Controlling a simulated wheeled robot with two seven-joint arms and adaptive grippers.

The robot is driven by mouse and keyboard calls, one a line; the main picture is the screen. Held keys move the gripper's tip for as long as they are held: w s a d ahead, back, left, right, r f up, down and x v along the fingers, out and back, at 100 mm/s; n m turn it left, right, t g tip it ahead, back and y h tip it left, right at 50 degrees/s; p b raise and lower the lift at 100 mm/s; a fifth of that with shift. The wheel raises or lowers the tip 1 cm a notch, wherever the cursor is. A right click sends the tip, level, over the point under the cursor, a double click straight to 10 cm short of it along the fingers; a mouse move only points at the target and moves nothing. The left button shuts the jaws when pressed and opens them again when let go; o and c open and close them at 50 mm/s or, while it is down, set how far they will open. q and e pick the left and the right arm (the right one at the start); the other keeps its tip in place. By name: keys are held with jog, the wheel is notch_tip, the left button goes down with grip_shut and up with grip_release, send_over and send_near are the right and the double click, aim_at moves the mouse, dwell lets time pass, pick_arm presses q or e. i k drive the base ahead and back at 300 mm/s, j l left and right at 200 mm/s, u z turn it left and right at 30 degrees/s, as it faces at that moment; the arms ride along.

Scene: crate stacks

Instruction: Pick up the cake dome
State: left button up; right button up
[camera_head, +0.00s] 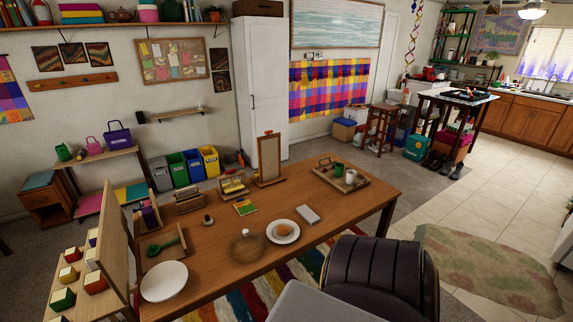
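The cake dome appears to be the clear, see-through rounded cover (247,246) with a small knob on top. It stands on the wooden table (210,255) near its front edge. Just right of it is a white plate (294,239) with a small orange-brown cake or bun (283,230) on it, uncovered. The dome is beside this plate, not over it. Neither of my grippers shows in the head view.
A white plate (164,281) and a green spoon (168,243) lie left of the dome. A tray (340,178) with cups stands at the far right of the table. A dark ribbed shape (380,275) fills the lower right; I cannot tell what it is.

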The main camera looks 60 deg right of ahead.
aim_at(247, 246)
jog(key=z, duration=1.55)
jog(key=i+l+u, duration=0.2)
jog(key=l+u, duration=0.15)
jog(key=l, duration=0.6)
jog(key=i+l+u, duration=0.1)
jog(key=l+u, duration=0.25)
jog(key=l, duration=0.6)
jog(key=l+u, duration=0.4)
jog(key=l, duration=0.6)
